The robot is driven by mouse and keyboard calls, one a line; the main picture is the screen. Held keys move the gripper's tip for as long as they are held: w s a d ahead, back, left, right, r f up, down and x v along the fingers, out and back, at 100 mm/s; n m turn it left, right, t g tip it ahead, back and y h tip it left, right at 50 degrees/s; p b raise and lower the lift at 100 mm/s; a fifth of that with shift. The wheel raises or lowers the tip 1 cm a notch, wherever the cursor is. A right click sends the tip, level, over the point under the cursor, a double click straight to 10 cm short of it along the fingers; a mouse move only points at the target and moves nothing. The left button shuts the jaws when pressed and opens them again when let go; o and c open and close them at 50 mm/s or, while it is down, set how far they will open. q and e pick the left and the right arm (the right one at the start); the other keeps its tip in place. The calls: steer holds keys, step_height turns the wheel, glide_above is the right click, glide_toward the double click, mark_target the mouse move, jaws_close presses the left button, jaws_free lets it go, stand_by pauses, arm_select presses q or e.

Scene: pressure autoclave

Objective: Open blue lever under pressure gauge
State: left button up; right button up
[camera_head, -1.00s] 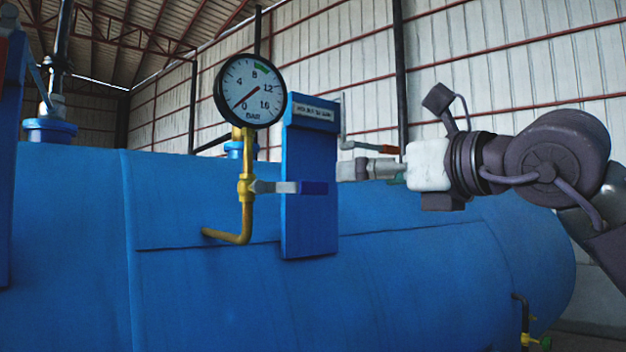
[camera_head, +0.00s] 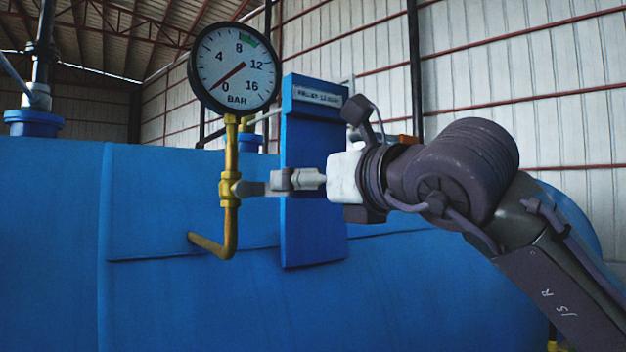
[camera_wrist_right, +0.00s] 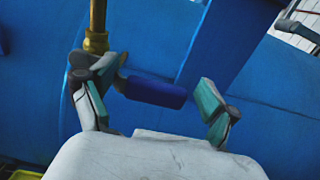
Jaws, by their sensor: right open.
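The pressure gauge (camera_head: 235,68) stands on a yellow pipe (camera_head: 230,165) beside the blue tank. Its needle points near 0. A valve with a grey stem sits on the pipe under the gauge. In the right wrist view the blue lever (camera_wrist_right: 156,92) sticks out to the right from the yellow pipe. My right gripper (camera_head: 285,180) is at the lever and hides its blue handle in the head view. In the right wrist view my right gripper (camera_wrist_right: 152,100) is open, with the lever between its two fingers. My left gripper is not in view.
A blue upright plate (camera_head: 312,225) with a label stands right behind the lever and gripper. The large blue tank (camera_head: 60,240) fills the background below. A flanged pipe (camera_head: 35,120) rises at the far left.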

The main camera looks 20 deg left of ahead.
steer(key=shift+s, duration=0.1)
steer(key=shift+c, duration=1.3)
steer(key=shift+d, duration=0.1)
jaws_close()
